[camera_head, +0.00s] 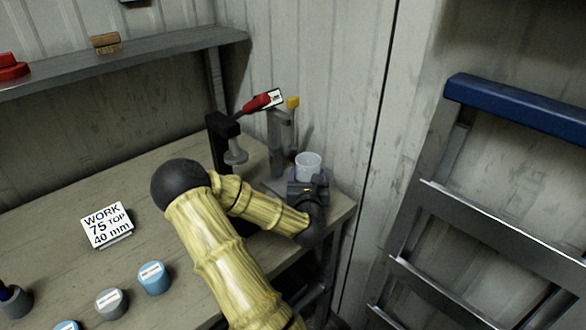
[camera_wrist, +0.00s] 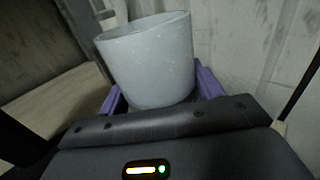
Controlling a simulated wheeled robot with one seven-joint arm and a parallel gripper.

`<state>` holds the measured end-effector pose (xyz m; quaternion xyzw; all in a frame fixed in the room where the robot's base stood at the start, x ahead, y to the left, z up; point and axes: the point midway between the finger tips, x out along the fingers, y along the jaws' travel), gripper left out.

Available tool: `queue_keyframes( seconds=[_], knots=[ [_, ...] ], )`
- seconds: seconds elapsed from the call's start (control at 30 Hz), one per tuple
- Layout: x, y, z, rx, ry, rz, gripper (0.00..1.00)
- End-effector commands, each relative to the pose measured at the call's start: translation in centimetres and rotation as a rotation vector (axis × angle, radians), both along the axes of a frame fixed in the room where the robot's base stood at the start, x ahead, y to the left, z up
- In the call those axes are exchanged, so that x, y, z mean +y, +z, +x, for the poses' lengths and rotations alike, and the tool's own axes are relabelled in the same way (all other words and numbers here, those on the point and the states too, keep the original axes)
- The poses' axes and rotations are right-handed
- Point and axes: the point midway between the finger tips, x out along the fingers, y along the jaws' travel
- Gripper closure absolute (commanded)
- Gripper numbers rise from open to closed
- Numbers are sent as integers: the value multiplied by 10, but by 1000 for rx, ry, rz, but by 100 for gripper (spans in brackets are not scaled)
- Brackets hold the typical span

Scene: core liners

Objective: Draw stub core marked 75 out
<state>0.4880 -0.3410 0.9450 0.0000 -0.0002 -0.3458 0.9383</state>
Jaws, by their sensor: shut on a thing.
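My gripper (camera_head: 307,190) is at the far right corner of the bench. Its purple fingers (camera_wrist: 160,95) are shut on a pale, open-topped cylinder (camera_head: 308,164). In the wrist view the cylinder (camera_wrist: 150,62) stands up between the fingers, slightly tilted in the picture; its inside is mostly hidden and no mark on it is readable. Labelled short cylinders stand at the bench front: a blue one (camera_head: 153,278), a grey one (camera_head: 111,302) and a partly cut-off blue one (camera_head: 66,326). Their labels are too small to read. A white sign (camera_head: 107,226) reads "WORK 75 TOP 40 mm".
A black-and-grey clamp-like fixture (camera_head: 226,140) stands left of my gripper, with a red-handled tool (camera_head: 262,102) and a yellow-topped post (camera_head: 292,103) near it. The wall is close behind. A blue-topped metal rack (camera_head: 515,105) stands right. A shelf (camera_head: 130,60) runs above the bench.

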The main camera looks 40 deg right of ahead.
Motion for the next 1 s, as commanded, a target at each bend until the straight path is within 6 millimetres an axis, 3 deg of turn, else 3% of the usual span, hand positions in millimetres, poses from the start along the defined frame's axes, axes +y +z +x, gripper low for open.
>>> queue_keyframes(
  seconds=[1.0],
  knots=[
    [-4, 1, -41, 0, -1, -4, 55]
  ],
)
